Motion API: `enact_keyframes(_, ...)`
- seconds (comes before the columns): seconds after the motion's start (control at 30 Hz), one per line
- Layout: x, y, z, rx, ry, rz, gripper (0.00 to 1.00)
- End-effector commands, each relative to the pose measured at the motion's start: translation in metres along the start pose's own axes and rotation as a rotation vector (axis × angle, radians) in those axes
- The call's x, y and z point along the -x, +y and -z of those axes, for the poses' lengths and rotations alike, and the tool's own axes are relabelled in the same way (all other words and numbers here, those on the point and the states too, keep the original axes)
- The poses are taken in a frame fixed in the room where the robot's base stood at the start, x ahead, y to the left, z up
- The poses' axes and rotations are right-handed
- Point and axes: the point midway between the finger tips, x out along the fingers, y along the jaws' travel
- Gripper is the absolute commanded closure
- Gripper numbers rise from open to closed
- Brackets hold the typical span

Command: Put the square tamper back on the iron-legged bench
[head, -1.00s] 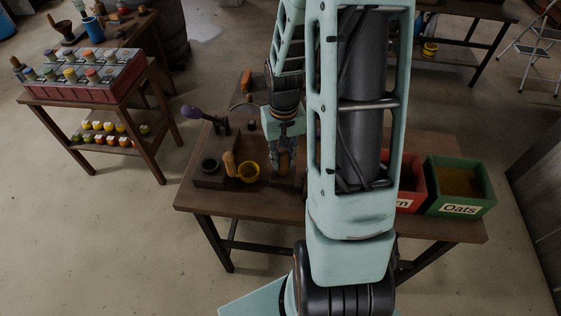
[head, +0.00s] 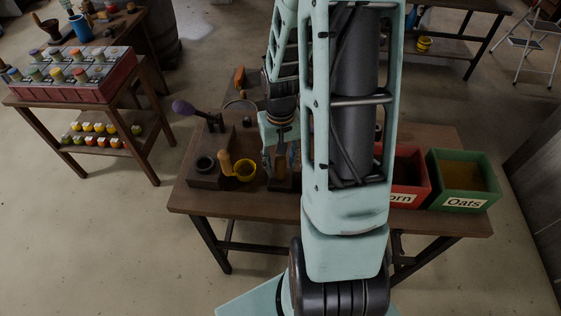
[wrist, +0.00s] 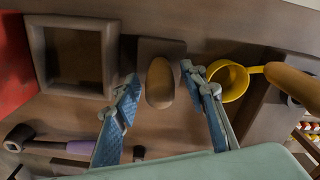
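The square tamper, with a rounded wooden handle (wrist: 160,83) and what looks like a dark square base (wrist: 150,48), stands upright on the iron-legged bench (head: 225,203). In the head view its handle (head: 281,168) shows just below my gripper (head: 281,150). In the wrist view my gripper (wrist: 165,103) is open, with one finger on each side of the handle and a gap on both sides. My arm hides the middle of the bench in the head view.
A yellow scoop (head: 245,171) with a wooden handle stands close beside the tamper. A square wooden frame (wrist: 108,60) lies on its other side. A purple-handled tool (head: 184,108), a red bin (head: 413,180) and a green Oats bin (head: 465,180) also share the bench.

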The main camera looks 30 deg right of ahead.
Motion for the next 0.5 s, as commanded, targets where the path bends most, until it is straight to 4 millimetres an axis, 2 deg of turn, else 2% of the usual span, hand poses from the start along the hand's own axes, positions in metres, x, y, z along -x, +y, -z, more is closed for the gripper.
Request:
enact_keyframes(0.3, 0.008, 0.0, 0.001, -0.001, 0.003, -0.001, 0.61)
enact_keyframes(0.5, 0.04, 0.001, 0.002, -0.001, 0.006, -0.002, 0.61)
